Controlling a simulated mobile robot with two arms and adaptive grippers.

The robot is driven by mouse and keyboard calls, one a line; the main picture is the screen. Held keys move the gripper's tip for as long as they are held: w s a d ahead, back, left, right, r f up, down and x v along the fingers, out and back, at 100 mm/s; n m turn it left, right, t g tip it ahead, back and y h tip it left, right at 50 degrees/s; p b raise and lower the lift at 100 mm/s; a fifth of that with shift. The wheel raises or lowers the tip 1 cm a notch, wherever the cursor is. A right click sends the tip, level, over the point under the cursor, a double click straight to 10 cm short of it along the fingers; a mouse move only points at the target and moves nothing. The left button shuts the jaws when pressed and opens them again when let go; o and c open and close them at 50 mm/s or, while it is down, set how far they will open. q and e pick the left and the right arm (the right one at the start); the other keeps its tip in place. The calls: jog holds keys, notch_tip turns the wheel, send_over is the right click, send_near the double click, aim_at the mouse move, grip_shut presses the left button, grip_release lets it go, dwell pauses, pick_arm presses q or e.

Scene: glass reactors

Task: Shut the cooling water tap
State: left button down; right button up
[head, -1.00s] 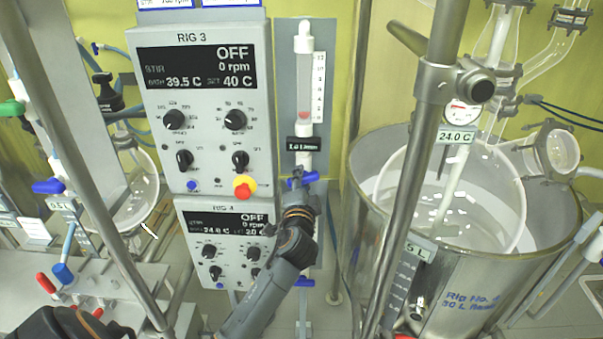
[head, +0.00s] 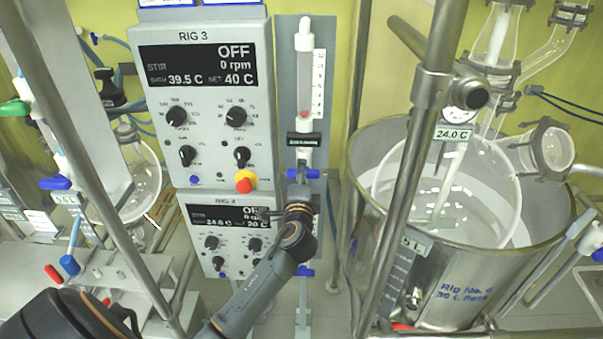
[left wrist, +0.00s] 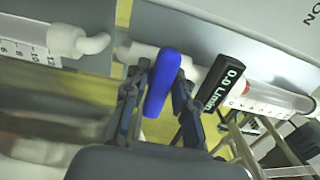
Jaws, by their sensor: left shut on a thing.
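The cooling water tap has a blue handle (head: 303,174) below the flow meter (head: 304,85) on the grey panel. The handle lies level, crosswise to the upright tube. The meter's red float is low in its tube. In the left wrist view the blue handle (left wrist: 162,80) stands between the two dark fingers, crosswise to the white pipe. My left gripper (left wrist: 160,88) is shut on it. In the head view my left gripper (head: 298,192) reaches up to the tap from below, its fingers partly hidden. The small display (left wrist: 221,87) beside the tap reads 0.0 L/min.
The Rig 3 control box (head: 205,145) and Rig 4 box (head: 215,245) stand close left of the tap. Another blue tap (head: 304,271) sits lower down. A metal post (head: 405,180) and a steel bath (head: 455,280) with a glass vessel stand to the right.

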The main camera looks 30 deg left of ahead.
pick_arm(q)
jog(key=c, duration=1.2)
grip_release()
jog(key=v, duration=1.2)
